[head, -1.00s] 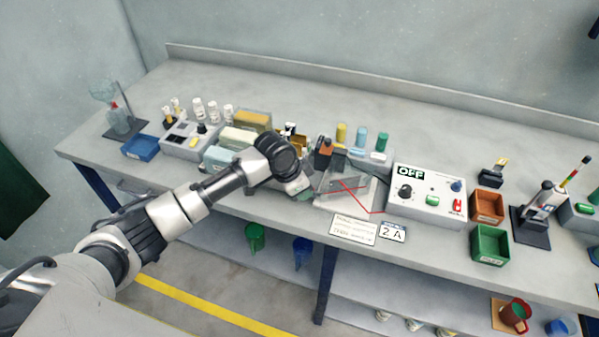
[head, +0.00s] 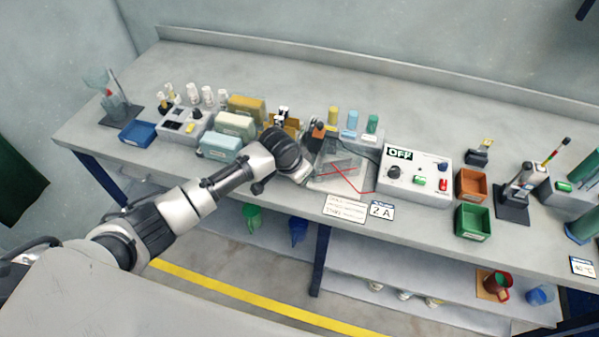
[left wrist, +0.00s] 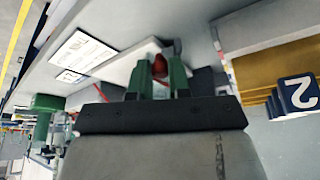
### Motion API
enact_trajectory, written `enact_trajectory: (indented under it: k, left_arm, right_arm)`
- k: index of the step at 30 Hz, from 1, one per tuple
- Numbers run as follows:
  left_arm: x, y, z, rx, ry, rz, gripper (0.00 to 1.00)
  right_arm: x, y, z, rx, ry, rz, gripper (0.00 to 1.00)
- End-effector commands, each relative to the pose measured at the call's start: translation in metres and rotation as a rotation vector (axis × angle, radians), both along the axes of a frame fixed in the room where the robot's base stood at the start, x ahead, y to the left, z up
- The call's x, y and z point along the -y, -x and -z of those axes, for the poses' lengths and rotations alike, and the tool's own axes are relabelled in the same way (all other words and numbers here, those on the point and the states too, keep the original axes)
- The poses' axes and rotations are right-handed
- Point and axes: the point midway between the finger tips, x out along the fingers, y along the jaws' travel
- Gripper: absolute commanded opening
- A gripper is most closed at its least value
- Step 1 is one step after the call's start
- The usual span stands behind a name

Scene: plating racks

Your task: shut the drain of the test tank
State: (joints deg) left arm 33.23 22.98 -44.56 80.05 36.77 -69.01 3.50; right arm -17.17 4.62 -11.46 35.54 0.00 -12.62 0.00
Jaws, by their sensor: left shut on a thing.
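The clear test tank (head: 338,158) stands on the bench just left of the white control box, with red lines at its front. My left arm reaches in from the left, and its wrist is at the tank's left side. In the head view the wrist hides my left fingers and whatever is between them. In the left wrist view my left gripper (left wrist: 160,78) has green fingers shut on a small red piece (left wrist: 158,64), which looks like the drain's handle. Whether the drain is open or shut cannot be told. My right gripper is not in view.
The control box (head: 415,178) reads OFF. An orange bin (head: 471,185) and a green bin (head: 473,222) stand right of it. Coloured blocks (head: 236,124) are close behind and left of my wrist.

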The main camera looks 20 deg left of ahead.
Motion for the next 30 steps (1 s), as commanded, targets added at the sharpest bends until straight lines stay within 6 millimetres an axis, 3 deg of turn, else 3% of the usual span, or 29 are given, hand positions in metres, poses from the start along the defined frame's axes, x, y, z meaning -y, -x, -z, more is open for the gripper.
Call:
enact_trajectory:
  k: [2,3,8,20,30]
  left_arm:
    - [0.002,0.001,0.001,-0.001,0.002,0.004,0.0]
    - [0.002,0.001,0.001,-0.001,0.002,0.004,0.2]
    - [0.001,0.001,0.0,-0.001,0.002,0.003,0.44]
    - [-0.002,0.003,-0.008,0.001,0.001,0.002,0.44]
    - [-0.014,0.024,-0.067,0.004,0.001,0.004,0.44]
  right_arm:
    - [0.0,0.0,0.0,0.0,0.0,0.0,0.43]
    - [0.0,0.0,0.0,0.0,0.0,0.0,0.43]
    - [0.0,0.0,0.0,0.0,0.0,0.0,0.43]
    - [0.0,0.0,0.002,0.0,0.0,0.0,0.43]
    - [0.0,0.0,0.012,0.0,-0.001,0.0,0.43]
